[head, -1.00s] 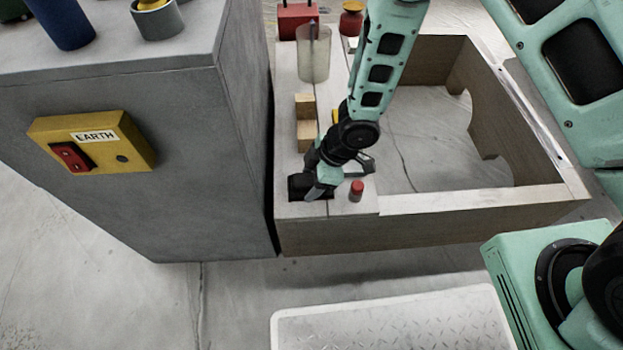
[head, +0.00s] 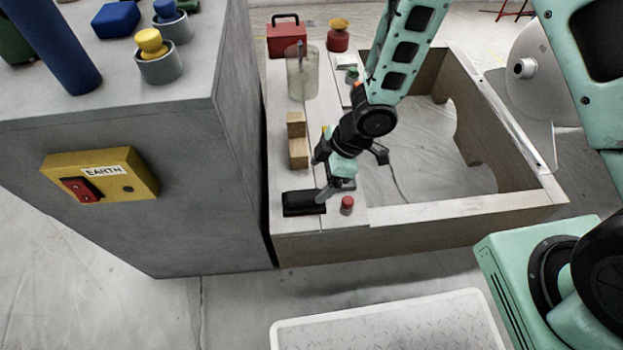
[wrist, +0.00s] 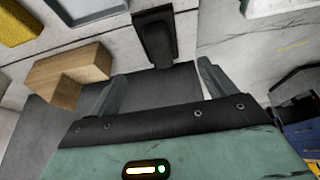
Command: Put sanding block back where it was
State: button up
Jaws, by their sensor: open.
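The black block (head: 303,203), which I take to be the sanding block, lies flat on the near left corner of the wooden frame's top. My gripper (head: 323,194) is open just to its right, pointing down, with nothing seen between its fingers; whether a finger touches the block is unclear. In the wrist view the open fingers of my gripper (wrist: 160,85) stand apart. A black object (wrist: 155,35) shows beyond the fingers there, probably the same block.
A red-topped peg (head: 347,203) stands close right of my gripper. Wooden blocks (head: 298,153), a clear cylinder (head: 302,78) and a red box (head: 286,38) line the ledge behind. A grey cabinet (head: 150,130) rises on the left. The frame's middle is open to the floor.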

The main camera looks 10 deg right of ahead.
jog(key=s+d+r+m+t+h, duration=0.1)
jog(key=d+r+m+h, duration=0.1)
jog(key=r, duration=0.6)
jog(key=s+d+r+m+t+h, duration=0.1)
jog(key=r+m, duration=0.1)
jog(key=r, duration=0.5)
jog(key=s+d+r+m+g+h, duration=0.1)
jog(key=s+d+r+m+g, duration=0.1)
jog(key=s+r+m, duration=0.4)
jog(key=s+d+r, duration=0.1)
jog(key=s+r, duration=0.4)
jog(key=s, duration=0.4)
jog(key=shift+s+r+p, duration=0.15)
jog(key=shift+s+p, duration=0.15)
jog(key=shift+r, duration=0.1)
notch_tip(320, 180, up, 33)
jog(key=p, duration=3.3)
